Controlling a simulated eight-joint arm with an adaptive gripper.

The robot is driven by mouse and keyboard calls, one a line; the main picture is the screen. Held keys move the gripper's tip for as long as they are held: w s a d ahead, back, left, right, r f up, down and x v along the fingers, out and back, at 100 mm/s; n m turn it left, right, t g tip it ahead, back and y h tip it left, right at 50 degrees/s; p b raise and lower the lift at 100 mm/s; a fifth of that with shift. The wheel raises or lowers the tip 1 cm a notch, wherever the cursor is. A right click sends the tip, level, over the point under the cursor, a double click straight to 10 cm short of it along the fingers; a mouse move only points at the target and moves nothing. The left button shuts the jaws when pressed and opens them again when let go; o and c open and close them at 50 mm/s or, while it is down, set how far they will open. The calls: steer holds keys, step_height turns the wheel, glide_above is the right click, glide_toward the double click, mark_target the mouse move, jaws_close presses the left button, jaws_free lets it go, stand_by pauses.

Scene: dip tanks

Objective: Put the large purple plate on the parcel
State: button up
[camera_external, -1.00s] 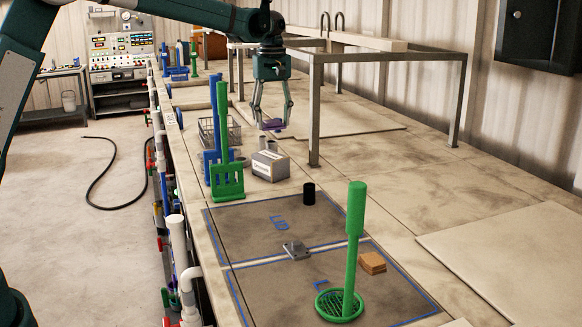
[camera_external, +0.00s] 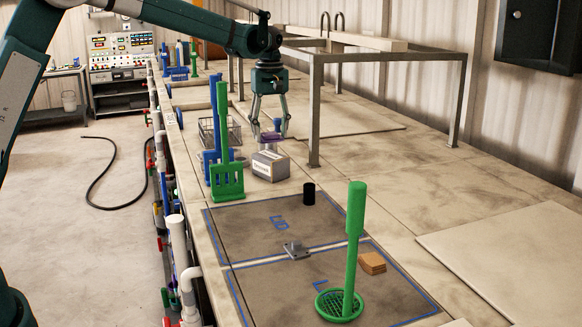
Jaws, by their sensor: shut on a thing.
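My gripper (camera_external: 270,133) is shut on the large purple plate (camera_external: 271,137), which is small and partly hidden between the fingers. It holds the plate over the back of the table, just above and behind a grey box with a white label (camera_external: 270,166) in the picture. I cannot tell whether the plate touches that box. A small brown block (camera_external: 372,262), which may be the parcel, lies on the dark marked area at the front right, well away from my gripper.
A green tool with a tall handle (camera_external: 354,215) stands at the front. Green and blue racks (camera_external: 226,180) and a wire basket (camera_external: 207,131) stand at the left edge. A black cylinder (camera_external: 309,194) and a grey metal piece (camera_external: 296,250) are nearby. A metal frame (camera_external: 314,110) rises to the right.

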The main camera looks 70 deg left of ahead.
mark_target(271, 156)
steer(key=shift+f, duration=0.7)
steer(key=shift+f, duration=1.85)
steer(key=shift+f, duration=0.2)
steer(key=o, duration=1)
steer(key=shift+c, duration=0.2)
steer(key=shift+r, duration=0.2)
step_height(271, 156, up, 12)
